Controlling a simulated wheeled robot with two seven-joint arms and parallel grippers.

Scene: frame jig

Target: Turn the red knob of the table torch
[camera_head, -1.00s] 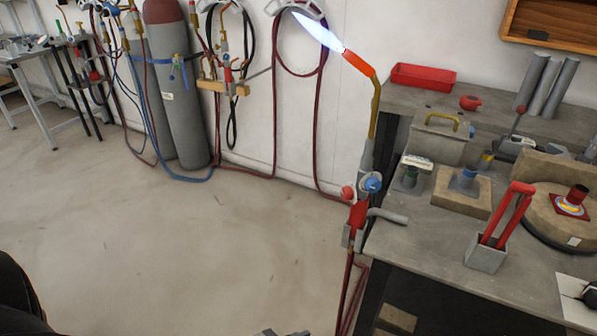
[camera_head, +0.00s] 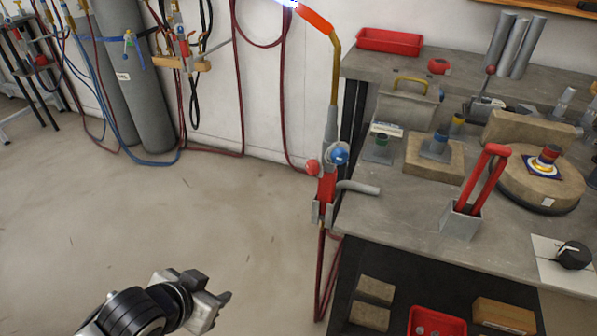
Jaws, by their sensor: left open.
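The table torch (camera_head: 331,120) stands upright at the left edge of the workbench, its orange tip at the top with part of a blue-white flame at the picture's edge. Its red knob (camera_head: 312,168) is on the left of the torch body, and a blue knob (camera_head: 340,157) is on the right. My left gripper (camera_head: 222,305) is low in the picture, left of and below the torch. It is open and empty, well apart from the red knob. My right gripper is not in view.
The grey workbench (camera_head: 400,235) carries a holder with red-handled tongs (camera_head: 483,180), blocks and a round turntable. Red hoses (camera_head: 328,280) hang below the torch. Gas cylinders (camera_head: 140,100) stand at the back left. The floor between is clear.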

